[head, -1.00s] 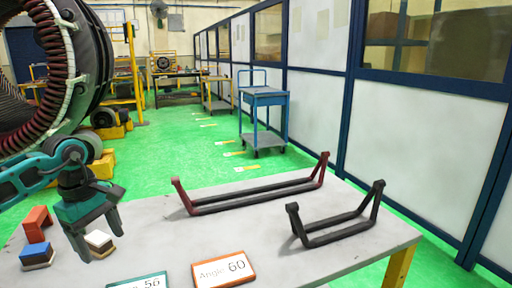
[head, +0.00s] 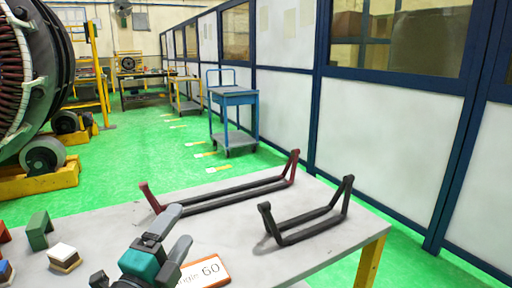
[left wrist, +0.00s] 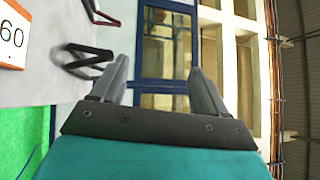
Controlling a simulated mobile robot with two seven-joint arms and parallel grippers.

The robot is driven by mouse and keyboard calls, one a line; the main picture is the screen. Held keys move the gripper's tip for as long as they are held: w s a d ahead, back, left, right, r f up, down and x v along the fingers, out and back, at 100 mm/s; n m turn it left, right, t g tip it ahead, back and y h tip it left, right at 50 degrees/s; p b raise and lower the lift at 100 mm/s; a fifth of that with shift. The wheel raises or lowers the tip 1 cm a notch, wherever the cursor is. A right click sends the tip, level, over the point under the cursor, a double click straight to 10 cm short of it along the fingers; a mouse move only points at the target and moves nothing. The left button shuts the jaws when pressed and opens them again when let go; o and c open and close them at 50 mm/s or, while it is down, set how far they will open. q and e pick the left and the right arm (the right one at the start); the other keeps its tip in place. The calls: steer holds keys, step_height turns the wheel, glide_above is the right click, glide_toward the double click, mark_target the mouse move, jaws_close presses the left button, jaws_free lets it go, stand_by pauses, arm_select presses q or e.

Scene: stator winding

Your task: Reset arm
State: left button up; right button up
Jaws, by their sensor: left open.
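My left gripper (head: 176,228) is teal with grey fingers. In the head view it is over the near edge of the grey table, pointing up and to the right. Its fingers are apart with nothing between them. In the left wrist view the open fingers (left wrist: 157,80) point toward the blue-framed partition. The card also shows in the left wrist view (left wrist: 12,35). My right gripper is in neither view.
On the table (head: 345,258) lie a long dark red and black coil (head: 225,194) and a shorter black coil (head: 308,229). A green block (head: 39,231) and a white-topped block (head: 64,257) stand at the left. The large stator (head: 35,75) is behind. A blue cart (head: 233,110) stands on the green floor.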

arm_select(q)
steer(key=s+a+f+n+g+y, duration=0.3)
steer(key=s+f+n+g, duration=0.15)
steer(key=f+n, duration=0.25)
steer(key=s+a+f+n+g+y, duration=0.4)
steer(key=s+f+n, duration=0.1)
steer(key=f+n, duration=0.25)
steer(key=s+f+n+g+h, duration=0.15)
steer(key=s+f+g, duration=0.25)
steer(key=s, duration=0.4)
steer(key=s+f+n+g, duration=0.3)
steer(key=s, duration=0.5)
steer(key=w+d+f+t+h+p, duration=0.1)
steer(key=w+d+f+t+p, duration=0.2)
steer(key=w+f+t, duration=0.2)
steer(key=shift+w+d+f+m+t+h+p, duration=0.35)
steer(key=shift+w+t, duration=0.7)
steer(key=shift+w, duration=0.5)
steer(key=shift+c, duration=0.2)
